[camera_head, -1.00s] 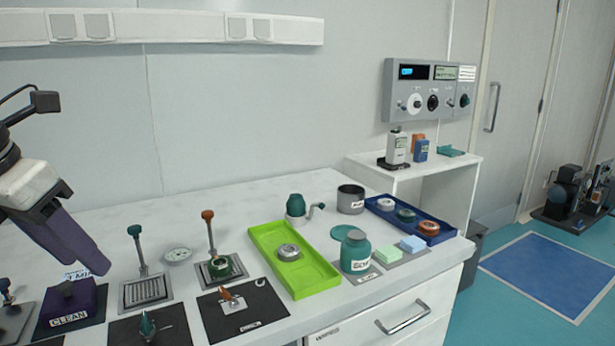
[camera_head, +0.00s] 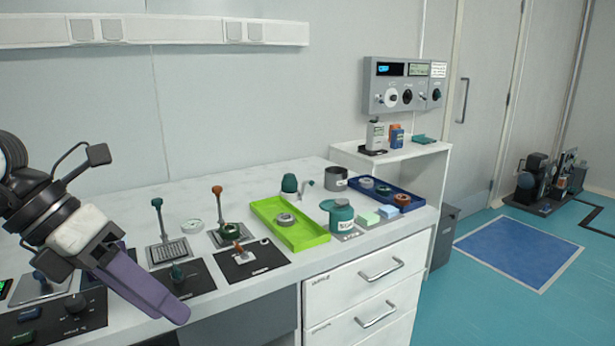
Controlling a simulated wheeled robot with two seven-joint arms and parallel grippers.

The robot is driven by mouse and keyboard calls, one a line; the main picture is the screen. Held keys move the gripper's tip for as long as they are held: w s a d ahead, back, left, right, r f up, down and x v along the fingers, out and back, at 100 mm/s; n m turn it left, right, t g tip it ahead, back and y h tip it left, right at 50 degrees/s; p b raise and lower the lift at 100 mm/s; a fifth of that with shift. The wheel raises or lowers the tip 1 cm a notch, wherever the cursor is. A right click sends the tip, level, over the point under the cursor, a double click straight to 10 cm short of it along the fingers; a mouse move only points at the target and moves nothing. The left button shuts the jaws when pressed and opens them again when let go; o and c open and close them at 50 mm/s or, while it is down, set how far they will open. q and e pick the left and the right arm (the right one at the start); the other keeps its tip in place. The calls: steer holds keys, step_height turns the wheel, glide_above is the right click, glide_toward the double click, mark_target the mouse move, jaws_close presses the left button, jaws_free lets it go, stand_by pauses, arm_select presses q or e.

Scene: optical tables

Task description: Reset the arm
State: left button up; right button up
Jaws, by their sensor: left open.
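My left arm comes in from the left edge. Its gripper (camera_head: 165,308) has long purple fingers that point down and to the right, over the front left edge of the white bench (camera_head: 232,296). I see nothing held between the fingers. The fingers hide part of the bench's front left and one black mat there. My right arm and right gripper do not show.
A green tray (camera_head: 314,236) holds a round metal part. A blue tray (camera_head: 412,199), a teal jar (camera_head: 341,218) and upright levers (camera_head: 159,217) stand on the bench. A control box (camera_head: 408,86) hangs on the wall. The floor at right (camera_head: 470,290) is open.

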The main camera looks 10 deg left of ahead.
arm_select(q)
steer(key=d+r+n+t+h+p, duration=0.15)
steer(key=d+n+h, duration=0.45)
steer(key=d+h, duration=0.95)
steer(key=w+a+f+n+t+y, duration=0.2)
steer(key=w+f+n+t+y, duration=0.25)
steer(key=n+t, duration=0.4)
steer(key=w+a+f+n+t+y, duration=0.25)
steer(key=f+n+t+y, duration=0.3)
steer(key=n, duration=0.55)
step_height(320, 180, down, 13)
steer(key=s+a+n+g+y, duration=0.1)
steer(key=a+n+g+y, duration=0.15)
steer(key=n+y, duration=0.4)
steer(key=s+f+n+g+y, duration=0.2)
steer(key=s+f+n+g, duration=0.3)
steer(key=s+f, duration=1.2)
step_height(320, 180, down, 3)
steer(key=shift+s+r+n+g+y+p, duration=0.15)
steer(key=shift+n+g+y+p, duration=0.2)
steer(key=shift+g, duration=0.65)
